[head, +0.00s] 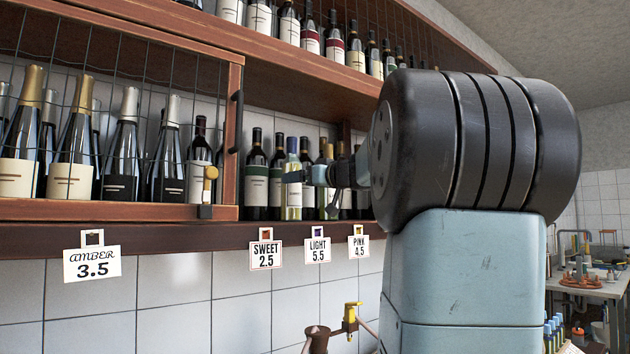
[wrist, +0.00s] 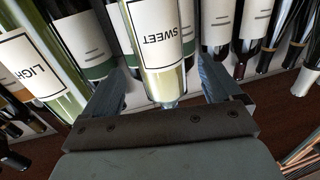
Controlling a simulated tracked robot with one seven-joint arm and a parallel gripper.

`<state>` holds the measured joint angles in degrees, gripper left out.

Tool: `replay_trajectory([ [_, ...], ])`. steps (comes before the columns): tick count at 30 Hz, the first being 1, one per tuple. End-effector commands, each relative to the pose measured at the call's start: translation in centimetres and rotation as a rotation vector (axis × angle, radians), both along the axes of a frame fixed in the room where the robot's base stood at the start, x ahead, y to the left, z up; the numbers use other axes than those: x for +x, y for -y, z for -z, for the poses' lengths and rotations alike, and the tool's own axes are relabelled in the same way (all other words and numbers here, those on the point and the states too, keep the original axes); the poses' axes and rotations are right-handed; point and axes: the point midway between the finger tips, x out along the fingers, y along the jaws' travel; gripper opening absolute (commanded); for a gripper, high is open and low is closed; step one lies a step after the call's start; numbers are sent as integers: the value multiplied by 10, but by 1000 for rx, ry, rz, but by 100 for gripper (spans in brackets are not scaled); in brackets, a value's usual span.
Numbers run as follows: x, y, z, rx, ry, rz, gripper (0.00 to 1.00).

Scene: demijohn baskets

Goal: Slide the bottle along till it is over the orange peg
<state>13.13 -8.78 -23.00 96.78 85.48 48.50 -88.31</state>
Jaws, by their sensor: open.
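A clear bottle of pale yellow liquid stands on the lower shelf in the head view (head: 293,201), between the SWEET and LIGHT tags. It appears to be the bottle labelled SWEET (wrist: 160,45) in the wrist view. My gripper (head: 306,175) is open at this bottle; in the wrist view its two fingers (wrist: 165,82) are spread on either side, with gaps. Small coloured squares show at the tag tops along the shelf edge.
A greenish-yellow bottle labelled LIGHT (wrist: 38,70) stands close beside my gripper. Dark bottles (head: 256,178) with white and green labels crowd the same shelf. A wooden wire-mesh door frame (head: 233,130) is at the left. A brass tap (head: 350,318) is below.

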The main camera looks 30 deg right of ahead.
Motion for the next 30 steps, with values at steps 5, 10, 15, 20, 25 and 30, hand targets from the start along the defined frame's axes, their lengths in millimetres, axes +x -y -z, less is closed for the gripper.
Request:
replay_trajectory([
  [5,29,-8,1,0,-2,-3,92],
  [10,51,-13,0,0,-1,-3,92],
  [15,64,-15,0,0,-1,-2,92],
  [20,68,-16,0,0,-1,-2,92],
  [25,68,-17,0,0,-1,-2,92],
  [30,68,-17,0,0,-1,-2,80],
])
